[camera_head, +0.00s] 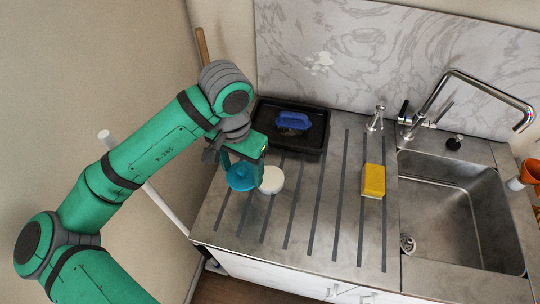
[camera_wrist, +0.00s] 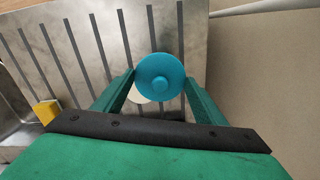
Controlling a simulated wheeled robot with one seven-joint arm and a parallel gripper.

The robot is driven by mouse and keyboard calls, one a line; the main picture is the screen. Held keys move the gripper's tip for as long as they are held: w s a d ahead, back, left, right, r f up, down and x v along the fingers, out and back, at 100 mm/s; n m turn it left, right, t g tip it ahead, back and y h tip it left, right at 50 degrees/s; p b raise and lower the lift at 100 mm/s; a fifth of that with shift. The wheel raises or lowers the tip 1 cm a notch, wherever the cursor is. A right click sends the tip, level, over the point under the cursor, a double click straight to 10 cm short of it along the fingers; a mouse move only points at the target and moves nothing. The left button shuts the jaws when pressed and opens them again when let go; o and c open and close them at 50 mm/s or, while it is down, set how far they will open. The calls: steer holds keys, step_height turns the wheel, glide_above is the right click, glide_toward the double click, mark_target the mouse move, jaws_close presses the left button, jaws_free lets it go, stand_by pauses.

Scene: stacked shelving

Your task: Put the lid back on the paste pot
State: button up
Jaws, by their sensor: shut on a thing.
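The lid (camera_head: 240,178) is a round teal-blue disc with a small central knob, seen face-on in the wrist view (camera_wrist: 160,68). My gripper (camera_head: 231,163) is shut on the lid's edges, with one finger on each side in the wrist view (camera_wrist: 160,80). The white paste pot (camera_head: 272,180) stands on the ribbed counter just right of the lid in the head view. In the wrist view the pot (camera_wrist: 137,98) shows only partly at the lid's lower left, the rest hidden behind lid and finger. The lid is apart from the counter or touching it; I cannot tell which.
A black tray (camera_head: 262,112) with a blue-handled brush (camera_head: 293,121) stands behind the pot. A yellow sponge (camera_head: 373,181) lies to the right, before the sink (camera_head: 460,200) and tap (camera_head: 490,90). The counter between pot and sponge is clear.

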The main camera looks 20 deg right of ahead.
glide_above(270, 177)
steer(key=f, duration=0.1)
steer(key=shift+m, duration=0.3)
steer(key=shift+f, duration=3.3)
steer(key=shift+a, duration=0.1)
steer(key=shift+s+f, duration=0.1)
steer(key=o, duration=1.4)
steer(key=shift+o, duration=0.2)
